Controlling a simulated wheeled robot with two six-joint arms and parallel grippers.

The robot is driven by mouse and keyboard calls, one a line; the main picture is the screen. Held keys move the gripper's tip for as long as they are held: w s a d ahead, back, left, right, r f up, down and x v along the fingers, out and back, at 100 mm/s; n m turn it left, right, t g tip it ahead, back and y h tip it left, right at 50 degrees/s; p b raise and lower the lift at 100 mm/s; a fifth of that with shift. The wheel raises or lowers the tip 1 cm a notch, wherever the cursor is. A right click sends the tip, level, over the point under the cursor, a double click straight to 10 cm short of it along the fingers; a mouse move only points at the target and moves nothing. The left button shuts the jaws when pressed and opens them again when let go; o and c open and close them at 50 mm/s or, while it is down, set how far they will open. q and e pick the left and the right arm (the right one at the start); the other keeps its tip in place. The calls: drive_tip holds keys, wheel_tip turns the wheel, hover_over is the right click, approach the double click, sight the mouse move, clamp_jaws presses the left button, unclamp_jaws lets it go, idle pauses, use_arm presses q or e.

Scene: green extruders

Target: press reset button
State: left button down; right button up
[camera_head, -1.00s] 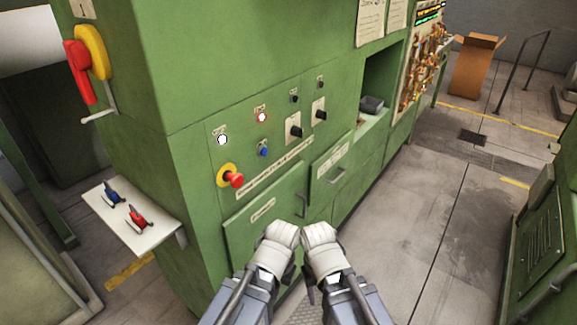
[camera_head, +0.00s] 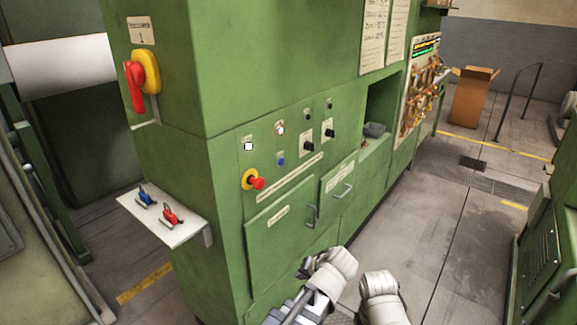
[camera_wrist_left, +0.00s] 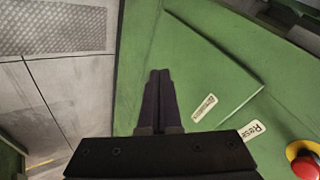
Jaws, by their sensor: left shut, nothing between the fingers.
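The green machine's control panel holds a white-lit button (camera_head: 248,146), a red-ringed lit button (camera_head: 280,131), a blue button (camera_head: 281,160) and black knobs. A red emergency knob on a yellow ring (camera_head: 254,180) sits lower left; it also shows at the wrist view's lower right edge (camera_wrist_left: 305,160). A white label strip (camera_head: 290,178) runs beside it; in the wrist view its visible letters read "Rese" (camera_wrist_left: 254,130). The small button labels are unreadable. My left gripper (camera_wrist_left: 159,75) is shut and empty, before the lower doors, apart from the buttons. My right gripper is hidden; only its arm shows.
A white shelf (camera_head: 165,217) with blue and red clamp-like tools juts out left of the panel. A red-yellow switch (camera_head: 141,80) is above it. The floor to the right (camera_head: 430,220) is clear; a cardboard box (camera_head: 472,97) stands far back.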

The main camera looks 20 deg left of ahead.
sight(281, 161)
use_arm(q)
drive_tip(key=w+a+r+m+t+y+b, duration=0.1)
drive_tip(key=w+a+r+m+t+y, duration=0.1)
drive_tip(key=w+r+t, duration=1.1)
drive_tip(key=w+r, duration=0.6)
drive_tip(key=w, duration=0.1)
drive_tip(key=shift+w+a+r, duration=0.15)
drive_tip(key=shift+a+r, duration=0.1)
drive_tip(key=w+a, duration=0.3)
drive_tip(key=a, duration=0.5)
drive_tip(key=shift+a+y, duration=0.25)
drive_tip(key=shift+y, duration=0.05)
idle(1.2)
drive_tip(key=shift+w+a, duration=0.15)
drive_tip(key=shift+a, duration=0.15)
